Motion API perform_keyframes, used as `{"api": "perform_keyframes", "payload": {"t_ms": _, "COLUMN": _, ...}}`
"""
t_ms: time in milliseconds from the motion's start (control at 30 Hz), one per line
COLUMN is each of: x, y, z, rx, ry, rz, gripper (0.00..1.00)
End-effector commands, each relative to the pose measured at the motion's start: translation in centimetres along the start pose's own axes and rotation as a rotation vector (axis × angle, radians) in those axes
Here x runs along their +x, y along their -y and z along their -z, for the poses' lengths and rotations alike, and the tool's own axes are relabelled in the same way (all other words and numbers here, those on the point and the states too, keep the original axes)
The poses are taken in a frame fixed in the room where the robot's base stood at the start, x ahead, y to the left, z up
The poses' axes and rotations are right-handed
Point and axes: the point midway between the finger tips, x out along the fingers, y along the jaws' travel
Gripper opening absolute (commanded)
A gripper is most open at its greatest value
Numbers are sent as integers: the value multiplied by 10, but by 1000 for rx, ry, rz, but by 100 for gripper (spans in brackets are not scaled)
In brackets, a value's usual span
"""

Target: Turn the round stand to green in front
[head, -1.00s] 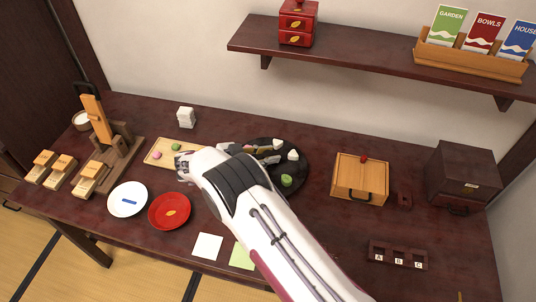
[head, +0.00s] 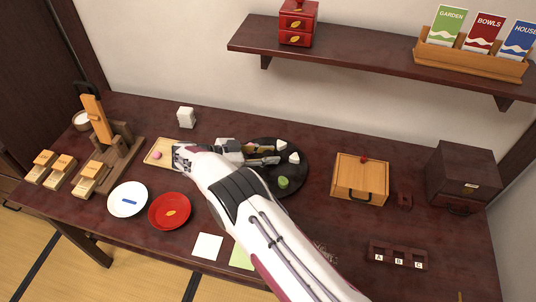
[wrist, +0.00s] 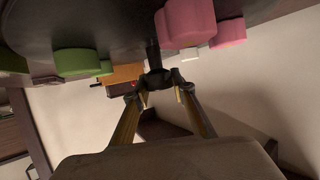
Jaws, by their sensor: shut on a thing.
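The round stand (head: 299,174) is a dark disc on the table, partly hidden by my arm. A green piece (head: 283,183) sits on its front part, and white pieces (head: 294,158) sit toward its back and right. My gripper (head: 275,155) reaches over the stand from the left. In the wrist view, the stand (wrist: 100,25) fills the top, with a green piece (wrist: 75,61) at left and pink pieces (wrist: 187,22) at right. The fingers (wrist: 158,88) are shut on a small dark knob (wrist: 153,57) of the stand.
A wooden tray (head: 158,151) with a pink piece lies left of my gripper. White (head: 138,190) and red (head: 160,217) plates are in front of it. A wooden box (head: 345,182) stands to the right. A shelf (head: 360,49) overhangs the back.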

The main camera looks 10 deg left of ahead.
Motion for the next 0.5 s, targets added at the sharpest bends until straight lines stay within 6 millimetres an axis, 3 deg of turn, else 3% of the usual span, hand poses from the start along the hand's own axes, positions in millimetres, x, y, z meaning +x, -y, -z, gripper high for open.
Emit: {"api": "perform_keyframes", "payload": {"t_ms": 500, "x": 2, "y": 0, "z": 3, "rx": 29, "ry": -5, "rz": -65, "gripper": 0}}
